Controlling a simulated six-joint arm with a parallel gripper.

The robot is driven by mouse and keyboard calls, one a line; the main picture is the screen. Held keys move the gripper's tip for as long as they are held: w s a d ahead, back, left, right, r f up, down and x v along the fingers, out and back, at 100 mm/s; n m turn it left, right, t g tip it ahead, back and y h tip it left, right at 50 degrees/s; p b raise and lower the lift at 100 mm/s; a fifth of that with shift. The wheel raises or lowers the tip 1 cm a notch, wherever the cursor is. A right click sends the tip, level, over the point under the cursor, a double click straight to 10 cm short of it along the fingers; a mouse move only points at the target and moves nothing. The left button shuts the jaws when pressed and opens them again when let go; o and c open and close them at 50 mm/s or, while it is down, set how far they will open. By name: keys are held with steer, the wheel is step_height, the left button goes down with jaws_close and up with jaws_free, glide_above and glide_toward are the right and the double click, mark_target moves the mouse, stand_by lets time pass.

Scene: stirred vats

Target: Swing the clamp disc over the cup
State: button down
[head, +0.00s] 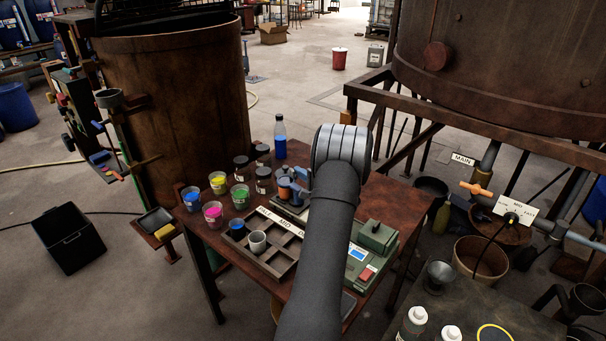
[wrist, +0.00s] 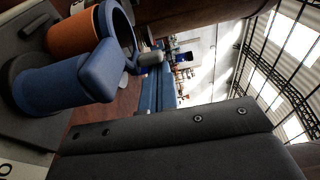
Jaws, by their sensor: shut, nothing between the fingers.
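The cup (head: 284,191) is a small orange vessel on a grey base at the back of the work table. In the sideways wrist view, the orange cup (wrist: 72,36) has a blue rim with a dark hollow. A thick blue post (wrist: 68,82) stands beside the cup. A small grey knob (wrist: 150,58) sits on a thin rod near the rim. I cannot tell which part is the clamp disc. My gripper (wrist: 170,135) shows as a dark plate with screws, close to the post and shut with nothing held. In the head view my arm hides it.
The brown table holds several paint cups (head: 213,212), dark-lidded jars (head: 241,168), a blue-liquid bottle (head: 280,137), a partitioned tray (head: 270,262) and a green box with a red button (head: 366,273). A rusty vat (head: 175,110) stands behind left. A large tank (head: 510,70) stands right.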

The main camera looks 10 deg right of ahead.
steer(key=shift+a, duration=0.1)
stand_by(0.6)
steer(key=s+d+r, duration=0.7)
steer(key=d+r, duration=0.2)
steer(key=r, duration=0.2)
steer(key=w+d+f+n+g+y, duration=0.3)
steer(key=f+g, duration=0.1)
steer(key=f, duration=0.1)
steer(key=w+d+f+n+g+y, duration=0.2)
steer(key=f+n+g+y, duration=0.15)
steer(key=f, duration=0.25)
steer(key=s+a+x, duration=0.1)
steer(key=s+x, duration=0.1)
steer(key=x, duration=1)
steer(key=shift+a, duration=0.4)
steer(key=shift+s+f+g, duration=0.1)
steer(key=shift+g, duration=0.15)
